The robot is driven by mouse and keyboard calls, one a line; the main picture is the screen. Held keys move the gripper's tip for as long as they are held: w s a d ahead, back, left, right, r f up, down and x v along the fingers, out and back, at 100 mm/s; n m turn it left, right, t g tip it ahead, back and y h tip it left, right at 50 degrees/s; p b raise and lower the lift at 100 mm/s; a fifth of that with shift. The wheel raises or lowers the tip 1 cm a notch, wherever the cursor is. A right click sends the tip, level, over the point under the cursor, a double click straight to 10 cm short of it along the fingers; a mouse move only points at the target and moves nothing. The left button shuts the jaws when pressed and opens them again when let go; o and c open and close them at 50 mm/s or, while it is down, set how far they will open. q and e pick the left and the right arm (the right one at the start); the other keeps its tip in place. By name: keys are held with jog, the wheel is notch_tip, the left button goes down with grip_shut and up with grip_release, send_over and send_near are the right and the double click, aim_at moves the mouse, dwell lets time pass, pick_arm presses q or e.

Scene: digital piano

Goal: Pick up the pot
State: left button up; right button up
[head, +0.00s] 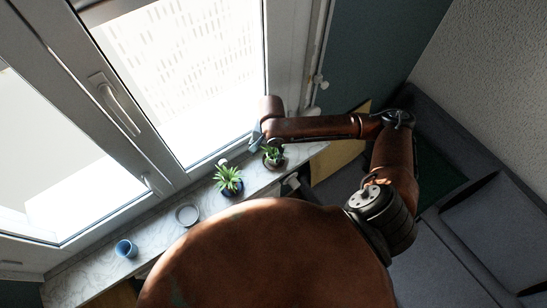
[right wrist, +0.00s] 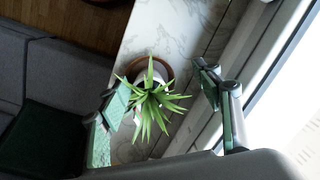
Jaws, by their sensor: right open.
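Two potted plants with spiky green leaves stand on the marble windowsill in the head view. One pot (head: 273,163) is at the sill's right part, just below my right gripper (head: 262,141); the other plant (head: 229,180) is to its left. In the right wrist view, a plant (right wrist: 151,103) lies between the spread fingers of my right gripper (right wrist: 155,84). The gripper is open, with one finger on each side of the leaves. A brown round rim (right wrist: 168,70) shows behind the leaves; most of the pot is hidden. My left gripper is not in view.
The marble sill (head: 90,272) also holds a white round dish (head: 187,215) and a blue cup (head: 126,249). The window frame (head: 179,178) runs close along the sill's back edge. A grey sofa (head: 440,262) stands at the right.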

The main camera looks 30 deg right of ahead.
aim_at(274, 155)
jog(key=d, duration=0.1)
jog(key=d+r+m, duration=0.1)
jog(key=d+m, duration=0.1)
jog(key=shift+w+r+h, duration=0.3)
jog(key=shift+r, duration=0.05)
jog(key=shift+d+m, duration=0.25)
jog(key=shift+m, duration=0.15)
notch_tip(274, 155, down, 8)
jog(key=shift+d+r+p, duration=0.1)
jog(key=shift+r+p, duration=0.1)
jog(key=shift+p, duration=0.4)
jog(key=c, duration=1.4)
jog(key=shift+r, duration=0.1)
jog(key=shift+c, duration=1)
jog(key=shift+r, duration=0.1)
